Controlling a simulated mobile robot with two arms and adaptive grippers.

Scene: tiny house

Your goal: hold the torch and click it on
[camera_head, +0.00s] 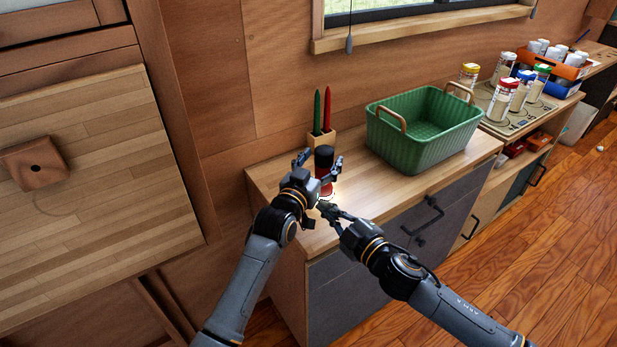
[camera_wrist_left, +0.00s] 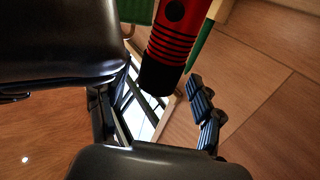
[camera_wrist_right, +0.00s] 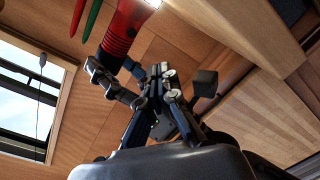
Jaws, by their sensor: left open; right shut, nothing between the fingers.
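The torch is red with a black end. In the head view it stands upright on the countertop, black end (camera_head: 324,158) up and red body (camera_head: 327,188) down. A pale glow shows around its lower end, and that end is bright white in the right wrist view, where the ribbed body (camera_wrist_right: 122,32) also shows. My left gripper (camera_head: 319,164) is open, its fingers spread around the torch's upper part. The left wrist view shows the torch (camera_wrist_left: 172,40) apart from the ribbed finger. My right gripper (camera_head: 324,208) is shut and empty, close to the torch's lower end.
A wooden holder (camera_head: 318,140) with a green and a red pencil stands behind the torch. A green basket (camera_head: 425,130) stands to the right on the countertop (camera_head: 385,186). Spice jars (camera_head: 502,98) stand further right. Bare countertop lies between basket and front edge.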

